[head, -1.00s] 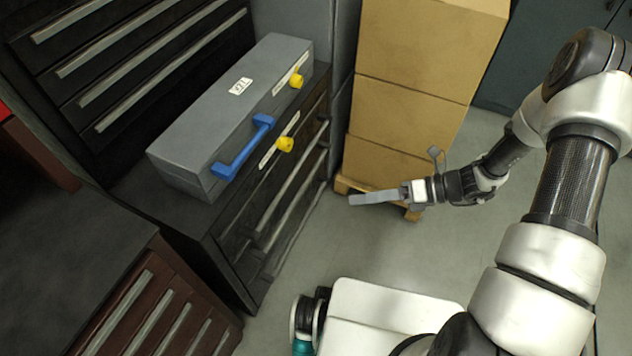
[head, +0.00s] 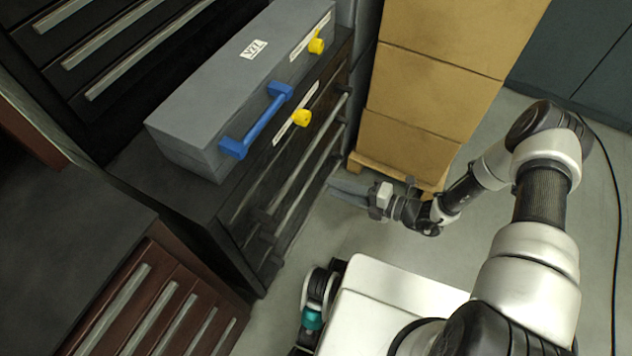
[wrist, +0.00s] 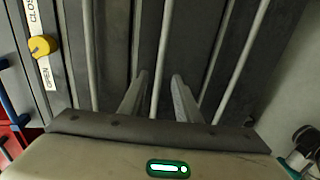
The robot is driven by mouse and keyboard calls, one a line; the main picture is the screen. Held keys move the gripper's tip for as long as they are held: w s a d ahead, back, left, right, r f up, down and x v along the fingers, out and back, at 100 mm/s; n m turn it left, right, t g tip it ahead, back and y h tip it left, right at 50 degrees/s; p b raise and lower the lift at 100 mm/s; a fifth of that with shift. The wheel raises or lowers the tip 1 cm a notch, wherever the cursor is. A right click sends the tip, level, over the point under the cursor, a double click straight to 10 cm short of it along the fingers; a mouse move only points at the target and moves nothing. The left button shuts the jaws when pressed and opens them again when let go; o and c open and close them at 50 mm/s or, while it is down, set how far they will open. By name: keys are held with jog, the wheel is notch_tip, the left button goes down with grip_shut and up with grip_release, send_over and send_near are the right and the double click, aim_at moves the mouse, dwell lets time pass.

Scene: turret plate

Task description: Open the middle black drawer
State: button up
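The black cabinet (head: 240,252) stands under a grey case, and its front has several drawers with long grey bar handles. In the wrist view the drawer handles run nearly upright, and one bar handle (wrist: 164,50) lies between my two fingers. I cannot tell for certain whether it belongs to the middle drawer. My gripper (head: 340,188) is open and empty, low in front of the cabinet. In the wrist view my gripper (wrist: 158,84) points at the drawer fronts. No contact with the handle is clear.
Cardboard boxes (head: 425,95) on a pallet (head: 395,172) stand close behind my gripper. A brown-fronted cabinet (head: 165,310) is at lower left.

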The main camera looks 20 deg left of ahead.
jog(key=b+x, duration=0.1)
jog(key=x, duration=0.6)
jog(key=shift+a, duration=0.25)
grip_shut()
